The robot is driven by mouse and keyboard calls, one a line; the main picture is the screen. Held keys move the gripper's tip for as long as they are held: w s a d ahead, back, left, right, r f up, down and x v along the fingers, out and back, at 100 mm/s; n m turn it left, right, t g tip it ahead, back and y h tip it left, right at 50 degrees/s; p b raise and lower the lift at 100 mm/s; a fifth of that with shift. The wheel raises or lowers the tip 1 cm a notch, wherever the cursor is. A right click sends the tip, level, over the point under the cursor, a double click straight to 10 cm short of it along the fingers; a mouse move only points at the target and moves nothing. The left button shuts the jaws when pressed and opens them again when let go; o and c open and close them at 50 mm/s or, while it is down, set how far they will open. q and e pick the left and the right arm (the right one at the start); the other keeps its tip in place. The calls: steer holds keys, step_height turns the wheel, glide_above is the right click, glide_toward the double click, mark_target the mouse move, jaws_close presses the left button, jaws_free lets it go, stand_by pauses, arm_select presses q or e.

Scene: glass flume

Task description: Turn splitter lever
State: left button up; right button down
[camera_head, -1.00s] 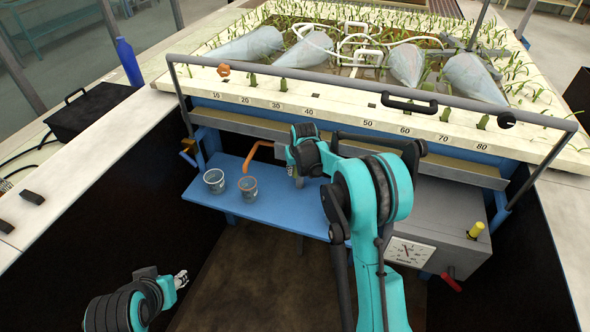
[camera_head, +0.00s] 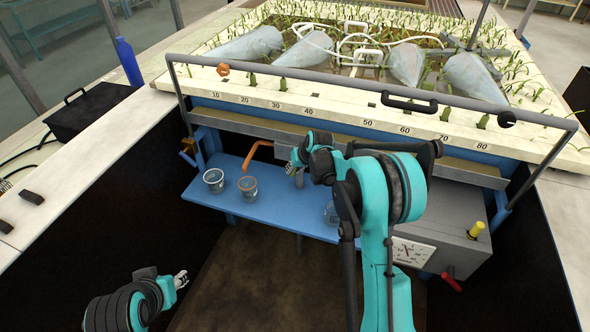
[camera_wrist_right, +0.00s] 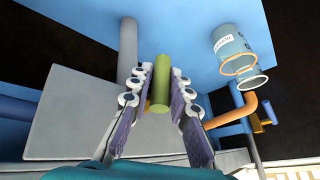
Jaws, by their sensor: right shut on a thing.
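A short yellow-green cylindrical grip (camera_wrist_right: 161,85), which looks like the splitter lever's handle, stands between the fingers of my right gripper (camera_wrist_right: 160,108) in the right wrist view. The fingers are shut on it, one on each side. In the head view my right gripper (camera_head: 290,168) is below the flume's front edge, just right of the orange spout (camera_head: 261,148); the grip is hidden there. The orange spout also shows in the right wrist view (camera_wrist_right: 236,113). My left gripper (camera_head: 182,279) is low at the left, away from everything; its finger gap is too small to judge.
A clear cup (camera_head: 214,182) and an orange-rimmed cup (camera_head: 248,190) stand on the blue shelf (camera_head: 270,212); another clear cup (camera_head: 331,213) stands partly behind my right arm. A grey box (camera_head: 440,220) with a yellow knob (camera_head: 476,229) and red lever (camera_head: 451,283) is at the right.

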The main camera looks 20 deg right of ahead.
steer(key=shift+w+a+r+m+t+y, duration=0.1)
steer(key=shift+w+a+m+t+y, duration=0.05)
steer(key=shift+t+y, duration=0.6)
steer(key=shift+w+a+r+m+t+y, duration=0.15)
steer(key=shift+t+y, duration=0.4)
steer(key=shift+y, duration=0.3)
steer(key=c, duration=1.4)
jaws_free()
steer(key=shift+a, duration=0.15)
steer(key=shift+c, duration=0.2)
steer(key=shift+s, duration=0.1)
steer(key=shift+s+d+r, duration=0.1)
steer(key=shift+s+d, duration=0.1)
steer(key=shift+d, duration=0.05)
steer(key=v, duration=1.1)
steer(key=shift+s, duration=0.2)
steer(key=shift+d, duration=0.1)
